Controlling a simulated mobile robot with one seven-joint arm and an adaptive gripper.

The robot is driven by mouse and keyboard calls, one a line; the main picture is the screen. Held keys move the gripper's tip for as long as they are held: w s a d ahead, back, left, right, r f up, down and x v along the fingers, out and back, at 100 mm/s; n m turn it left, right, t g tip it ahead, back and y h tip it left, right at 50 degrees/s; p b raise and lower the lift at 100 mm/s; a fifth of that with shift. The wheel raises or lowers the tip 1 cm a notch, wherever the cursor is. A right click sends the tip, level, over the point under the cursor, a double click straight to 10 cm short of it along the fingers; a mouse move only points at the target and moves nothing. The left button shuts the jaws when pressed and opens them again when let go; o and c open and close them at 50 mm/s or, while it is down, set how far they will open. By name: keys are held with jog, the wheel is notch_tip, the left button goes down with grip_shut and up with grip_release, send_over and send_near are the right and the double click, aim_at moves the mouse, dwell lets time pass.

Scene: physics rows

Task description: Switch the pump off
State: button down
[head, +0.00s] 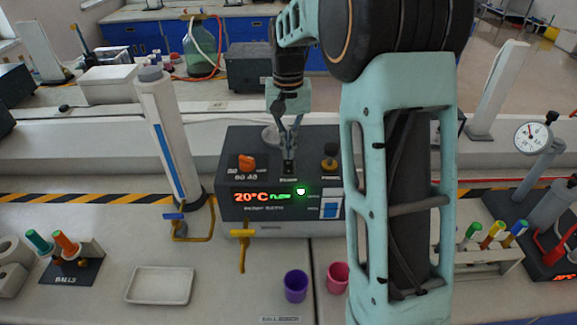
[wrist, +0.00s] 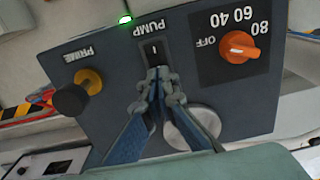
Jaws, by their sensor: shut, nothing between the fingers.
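The grey pump unit (head: 270,212) stands on the bench, with a lit display reading 20°C in red and green lettering beside it. The black PUMP rocker switch (wrist: 154,50) is on its top panel, marked with a light line. A green lamp (wrist: 125,18) near the PUMP label is lit; it also glows in the head view (head: 300,191). My gripper (wrist: 158,76) is shut and empty, its fingertips together right by the near end of the switch. In the head view my gripper (head: 289,150) points down at the switch. I cannot tell whether it touches.
An orange dial (wrist: 240,47) and a dark PRIME knob (wrist: 72,101) flank the switch. A metal disc (wrist: 195,128) lies behind my fingers. A white column (head: 167,130) stands left of the unit. Purple (head: 296,286) and pink (head: 338,277) cups stand in front.

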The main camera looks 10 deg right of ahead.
aim_at(288, 161)
jog(key=shift+f+b, duration=0.55)
jog(key=shift+f, duration=0.45)
jog(key=shift+r, duration=0.1)
dwell(0.3)
jog(key=shift+r+p, duration=2.85)
jog(key=shift+r, duration=0.65)
